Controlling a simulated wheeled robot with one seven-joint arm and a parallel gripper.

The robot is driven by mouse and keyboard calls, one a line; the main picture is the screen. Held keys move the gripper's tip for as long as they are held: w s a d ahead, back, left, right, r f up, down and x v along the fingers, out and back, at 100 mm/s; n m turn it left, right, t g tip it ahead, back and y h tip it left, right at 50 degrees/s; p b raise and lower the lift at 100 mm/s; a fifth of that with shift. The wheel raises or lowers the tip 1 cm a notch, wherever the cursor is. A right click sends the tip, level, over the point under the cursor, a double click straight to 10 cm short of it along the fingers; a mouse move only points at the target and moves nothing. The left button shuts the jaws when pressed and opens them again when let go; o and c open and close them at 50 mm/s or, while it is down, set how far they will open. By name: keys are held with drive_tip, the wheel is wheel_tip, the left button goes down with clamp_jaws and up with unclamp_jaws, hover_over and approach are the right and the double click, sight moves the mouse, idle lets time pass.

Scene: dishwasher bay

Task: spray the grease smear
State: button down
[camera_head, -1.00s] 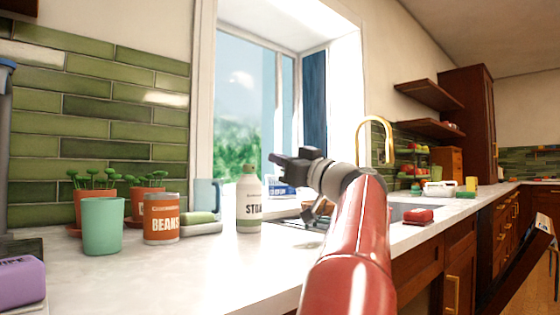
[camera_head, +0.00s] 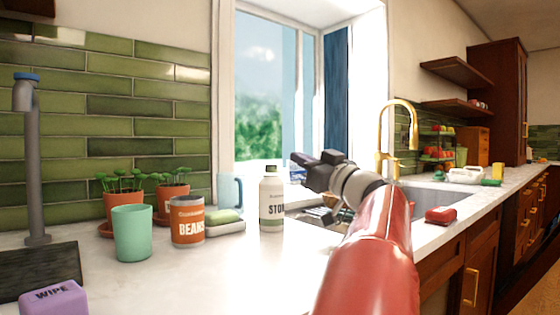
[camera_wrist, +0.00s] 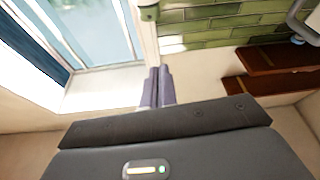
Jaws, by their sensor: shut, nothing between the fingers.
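My gripper (camera_head: 308,164) is raised above the counter, in front of the window, with its fingers pointing left in the head view. In the wrist view its two fingers (camera_wrist: 157,88) lie together, shut and empty. I cannot make out a grease smear or a spray bottle with a trigger in either view.
A green cup (camera_head: 132,233), a beans can (camera_head: 187,222) and potted plants (camera_head: 172,198) stand on the white counter (camera_head: 225,280). A purple "WIPE" block (camera_head: 53,298) and grey post (camera_head: 33,170) are at left. A gold faucet (camera_head: 385,130) and red sponge (camera_head: 440,215) are at right.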

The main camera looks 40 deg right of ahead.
wheel_tip(320, 180, up, 3)
drive_tip(key=p, duration=0.5)
hover_over(271, 168)
drive_tip(key=shift+s+r, duration=0.1)
drive_tip(key=shift+s, duration=0.3)
drive_tip(key=f, duration=0.1)
drive_tip(key=f+b, duration=0.1)
drive_tip(key=f, duration=0.1)
drive_tip(key=shift+s+d, duration=0.2)
drive_tip(key=shift+f, duration=0.6)
